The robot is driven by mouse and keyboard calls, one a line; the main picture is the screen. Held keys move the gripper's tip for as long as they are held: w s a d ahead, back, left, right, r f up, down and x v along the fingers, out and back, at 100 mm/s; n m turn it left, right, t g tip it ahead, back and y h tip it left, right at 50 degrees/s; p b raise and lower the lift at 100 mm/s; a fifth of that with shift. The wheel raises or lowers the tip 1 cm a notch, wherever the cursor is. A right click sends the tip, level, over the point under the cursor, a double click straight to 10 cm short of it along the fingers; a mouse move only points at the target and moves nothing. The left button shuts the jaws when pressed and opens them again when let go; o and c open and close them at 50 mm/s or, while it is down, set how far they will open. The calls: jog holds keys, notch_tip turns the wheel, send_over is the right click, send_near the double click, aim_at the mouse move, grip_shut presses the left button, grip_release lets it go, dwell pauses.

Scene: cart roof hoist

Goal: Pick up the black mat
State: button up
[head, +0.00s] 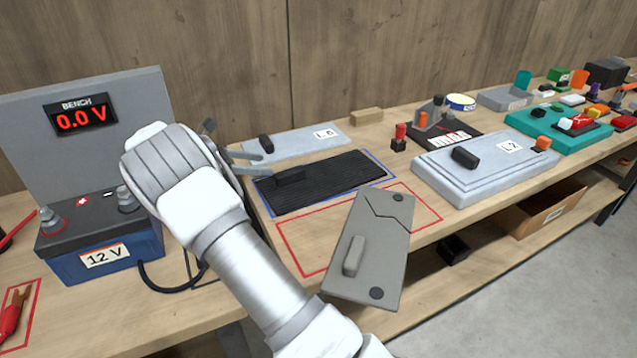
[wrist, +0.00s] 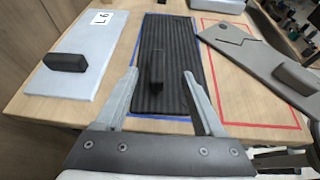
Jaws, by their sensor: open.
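The black mat (head: 335,180) is a ribbed dark sheet with a raised block handle (head: 290,177) near its left end. It lies flat inside a blue outline on the wooden bench. It also shows in the wrist view (wrist: 172,45), with its handle (wrist: 157,67) standing ahead of the fingers. My gripper (wrist: 162,85) is open and empty, its two fingers spread to either side of the handle's line in the picture. In the head view my gripper (head: 252,164) is at the mat's left end; whether it touches the mat cannot be told.
A grey panel marked L6 (head: 308,138) lies behind the mat. A grey plate with a handle (head: 372,250) lies partly over a red outline and the bench's front edge. A box marked L2 (head: 475,170) is at right. A blue 12 V battery (head: 100,250) is at left.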

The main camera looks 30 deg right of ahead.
aim_at(292, 170)
jog(key=shift+w+a+f, duration=0.15)
jog(key=shift+w+f, duration=0.1)
jog(key=shift+f, duration=0.15)
jog(key=shift+w+d+f+h, duration=0.1)
jog(key=shift+d+f+h, duration=0.1)
jog(key=shift+h, duration=0.1)
jog(key=shift+n, duration=0.3)
jog(key=b+x, duration=0.1)
jog(key=x, duration=0.5)
jog(key=shift+d+f, duration=0.15)
jog(key=x, duration=0.2)
jog(key=b+x, duration=0.1)
jog(key=x, duration=0.1)
jog(key=shift+f, duration=0.35)
jog(key=shift+d+f, duration=0.15)
jog(key=shift+d, duration=0.25)
jog(key=shift+c, duration=0.3)
grip_shut()
